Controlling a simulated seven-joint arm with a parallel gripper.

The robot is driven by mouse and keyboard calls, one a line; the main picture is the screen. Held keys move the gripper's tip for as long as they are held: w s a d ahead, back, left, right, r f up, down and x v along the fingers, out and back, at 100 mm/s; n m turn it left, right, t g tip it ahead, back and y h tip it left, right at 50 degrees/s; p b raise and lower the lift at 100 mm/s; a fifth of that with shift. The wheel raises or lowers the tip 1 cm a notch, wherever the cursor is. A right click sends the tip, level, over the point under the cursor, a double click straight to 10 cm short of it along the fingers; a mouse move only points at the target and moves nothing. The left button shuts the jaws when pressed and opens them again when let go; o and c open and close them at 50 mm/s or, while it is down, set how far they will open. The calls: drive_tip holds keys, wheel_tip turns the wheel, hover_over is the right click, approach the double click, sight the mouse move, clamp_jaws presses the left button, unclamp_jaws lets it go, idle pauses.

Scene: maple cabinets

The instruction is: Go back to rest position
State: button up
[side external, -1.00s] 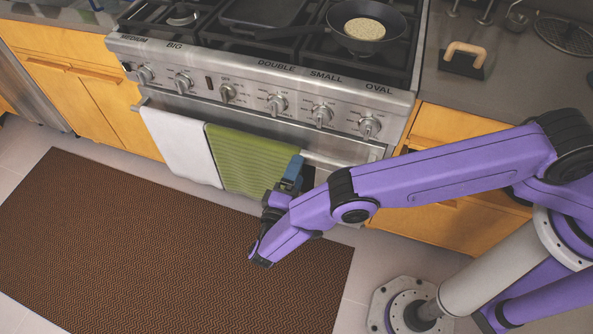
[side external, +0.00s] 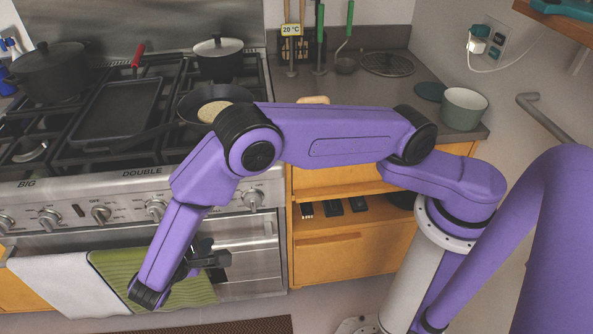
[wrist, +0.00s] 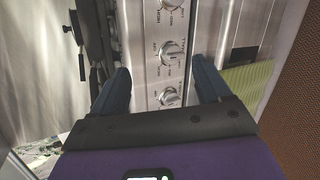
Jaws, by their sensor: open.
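My gripper (side external: 212,256) is low in front of the stove, at the lower end of my bent purple arm. In the side view it overlaps the oven front near the green towel (side external: 110,265). In the wrist view my gripper (wrist: 162,85) is open, with its two dark blue fingers wide apart. Nothing is held between them. The stove's steel control panel (wrist: 147,50) and several knobs show beyond the gap. The gripper appears apart from the panel.
A pan (side external: 188,103) with a pale round item sits on the stove, partly behind my arm. A green pot (side external: 463,108) stands on the counter at right. An open cabinet shelf (side external: 325,212) lies below the counter. A white towel (side external: 60,290) hangs beside the green one.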

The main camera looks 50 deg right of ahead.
drive_tip(key=s+d+r+g+y, duration=0.35)
drive_tip(key=d+r, duration=0.25)
drive_tip(key=r, duration=0.2)
drive_tip(key=s+d+r+n+g+y, duration=0.1)
drive_tip(key=s+d+r+y, duration=0.2)
drive_tip(key=s+d, duration=0.6)
drive_tip(key=s+d+r+n+g+y, duration=0.1)
drive_tip(key=s+d+r+y, duration=0.3)
drive_tip(key=s+d, duration=0.5)
drive_tip(key=shift+s+r+n+g, duration=0.15)
drive_tip(key=shift+s+n+g, duration=0.3)
drive_tip(key=shift+s, duration=1.25)
drive_tip(key=shift+y, duration=0.25)
